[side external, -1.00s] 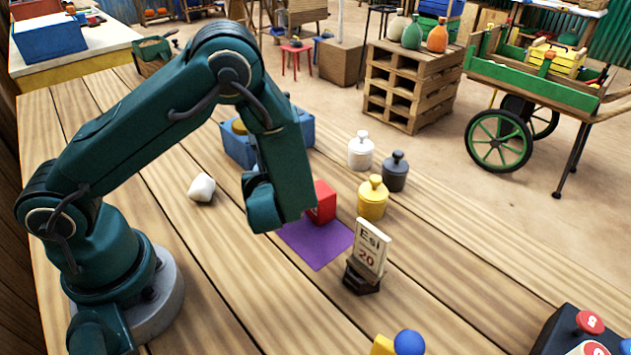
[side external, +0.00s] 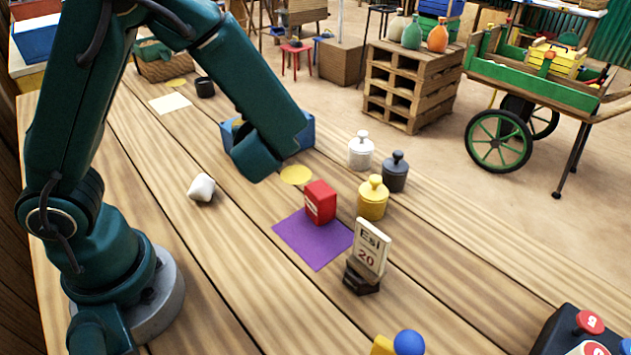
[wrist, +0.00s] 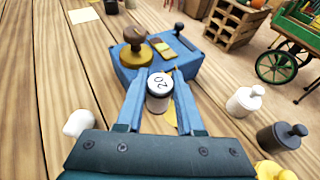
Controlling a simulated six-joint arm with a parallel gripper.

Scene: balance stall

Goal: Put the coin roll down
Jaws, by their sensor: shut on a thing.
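The coin roll (wrist: 158,84), a short cylinder with a white end marked 20, is between the blue fingers of my gripper (wrist: 160,96) in the wrist view. The gripper is shut on it. In the side view my gripper's wrist housing hangs in front of the blue tray, and the fingers and roll are hidden there. A flat yellow disc (side external: 296,175) lies on the table just right of the housing. A yellow patch shows beside the roll in the wrist view. I cannot tell how high the roll is above the table.
The blue tray (wrist: 190,68) holds a wooden-knobbed stamp (wrist: 136,48). A red box (side external: 320,202) stands on a purple mat (side external: 312,246). White (side external: 361,152), dark (side external: 395,172) and yellow (side external: 373,199) lidded pots stand to the right. A white lump (side external: 201,188) lies left.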

